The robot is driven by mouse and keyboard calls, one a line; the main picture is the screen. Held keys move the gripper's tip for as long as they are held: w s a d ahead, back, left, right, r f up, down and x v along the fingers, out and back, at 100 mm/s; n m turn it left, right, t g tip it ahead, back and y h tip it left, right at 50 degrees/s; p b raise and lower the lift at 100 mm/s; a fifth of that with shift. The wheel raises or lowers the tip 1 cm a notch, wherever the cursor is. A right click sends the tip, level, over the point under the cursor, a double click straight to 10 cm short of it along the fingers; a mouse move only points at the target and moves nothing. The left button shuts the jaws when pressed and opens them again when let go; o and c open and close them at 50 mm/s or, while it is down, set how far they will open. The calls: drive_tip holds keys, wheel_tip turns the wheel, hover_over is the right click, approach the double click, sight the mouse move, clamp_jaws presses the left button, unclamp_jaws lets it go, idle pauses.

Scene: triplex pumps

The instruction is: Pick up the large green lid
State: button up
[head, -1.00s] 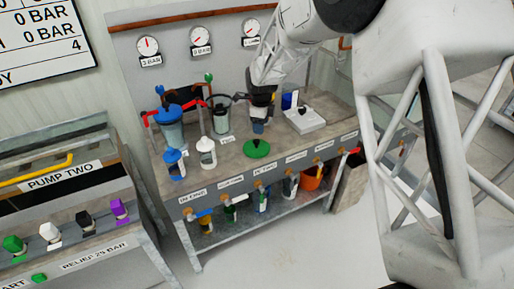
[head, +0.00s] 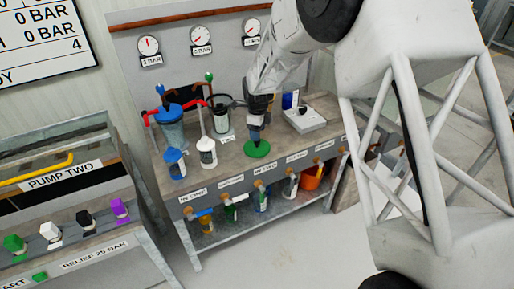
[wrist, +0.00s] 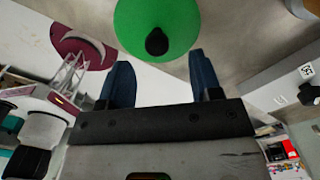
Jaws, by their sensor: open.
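The large green lid (head: 257,151) lies flat on the workbench, near its front edge. In the wrist view the green lid (wrist: 157,40) shows its round top and black knob (wrist: 157,42), just beyond the fingertips. My gripper (head: 255,135) points down over the lid and hides its knob in the head view. In the wrist view my gripper (wrist: 162,62) has its two blue fingers apart with nothing between them. The knob lines up with the gap between the fingers. Whether a finger touches the lid cannot be told.
A white bottle (head: 207,152) and a blue-capped container (head: 175,162) stand left of the lid. A clear jug (head: 220,122) stands behind. A white scale (head: 304,119) sits to the right. Valves (head: 259,184) line the bench front.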

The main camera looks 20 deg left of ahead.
sight(257, 144)
drive_tip(key=shift+f, duration=0.1)
drive_tip(key=shift+s+f, duration=0.2)
drive_tip(key=shift+f, duration=2.3)
drive_tip(key=c, duration=1)
drive_tip(key=shift+r, duration=0.15)
